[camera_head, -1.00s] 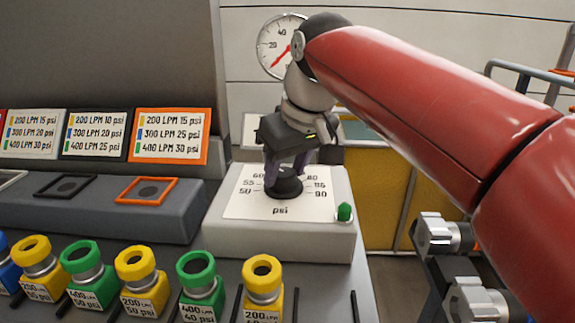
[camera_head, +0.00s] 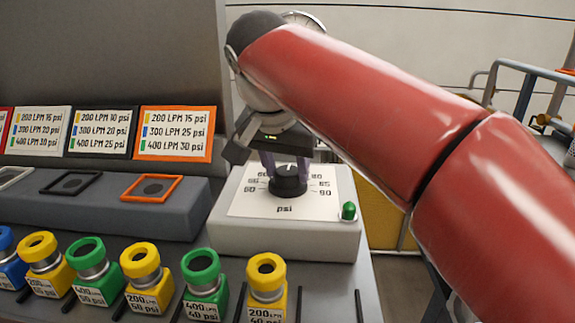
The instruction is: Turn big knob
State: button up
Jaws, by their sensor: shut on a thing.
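The big knob (camera_head: 288,186) is black and round, with a white pointer mark. It sits on a white dial plate (camera_head: 252,203) marked "psi", on top of a grey-white box (camera_head: 285,238). My gripper (camera_head: 288,180) reaches down from above, with its purple fingers on either side of the knob, shut on it. The white mark on the knob points roughly to the far side.
A green button (camera_head: 348,210) stands at the box's right corner. Several yellow, green and blue fittings (camera_head: 203,280) line the front. Framed labels (camera_head: 174,134) stand at the left, behind a grey ledge (camera_head: 100,212). A yellow panel (camera_head: 380,222) and metal railing (camera_head: 525,90) are at the right.

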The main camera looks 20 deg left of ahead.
jog(key=m, duration=0.1)
jog(key=m+h, duration=0.1)
jog(key=m, duration=0.2)
jog(key=shift+a+m+h, duration=0.3)
jog(key=shift+h, duration=0.1)
jog(key=shift+w+m+g+h, duration=0.1)
jog(key=shift+m+g+h, duration=0.55)
jog(key=shift+m, duration=1.35)
jog(key=shift+f, duration=0.1)
jog(key=o, duration=1)
jog(key=shift+c, duration=0.2)
